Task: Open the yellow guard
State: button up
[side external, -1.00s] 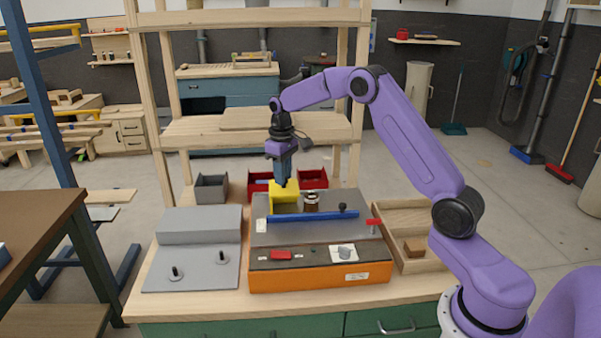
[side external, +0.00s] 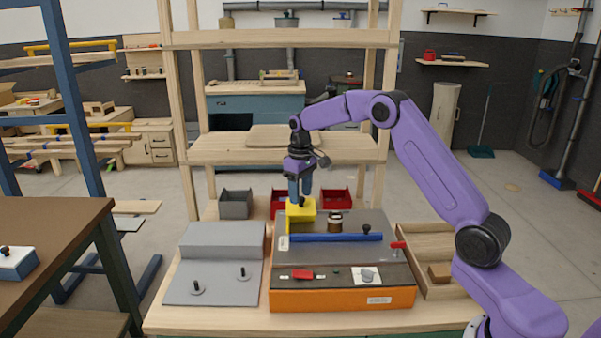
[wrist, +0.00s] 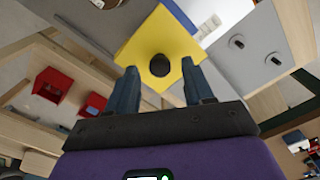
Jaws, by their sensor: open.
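The yellow guard (side external: 301,212) stands on the left back part of the orange-fronted machine (side external: 340,299). In the wrist view the guard (wrist: 140,50) shows as a yellow block with a round dark knob (wrist: 159,65) on the face toward me. My gripper (side external: 301,198) points down at the guard's top. In the wrist view its two blue fingers (wrist: 160,80) are apart, one on each side of the knob. I cannot tell whether they touch the knob or the guard.
A blue bar (side external: 335,238) with a black knob lies across the machine, in front of the guard. A red lever (side external: 398,245) sticks out at the right. A grey fixture with two pegs (side external: 215,270) stands left, a wooden tray (side external: 412,270) right. Grey (side external: 235,204) and red bins (side external: 336,199) stand behind.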

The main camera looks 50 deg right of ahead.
notch_tip(320, 180, up, 17)
dwell(0.5)
dwell(0.4)
jog(key=s+a+f+n, duration=0.3)
jog(key=s+a+n, duration=0.2)
jog(key=s+a, duration=1.3)
jog(key=s+d+f+n, duration=0.1)
jog(key=s+f+n, duration=0.2)
jog(key=s, duration=0.9)
jog(key=s+d+f+n, duration=0.2)
jog(key=s+f, duration=0.4)
jog(key=s, duration=0.7)
jog(key=shift+f+n, duration=0.3)
jog(key=shift+n, duration=0.1)
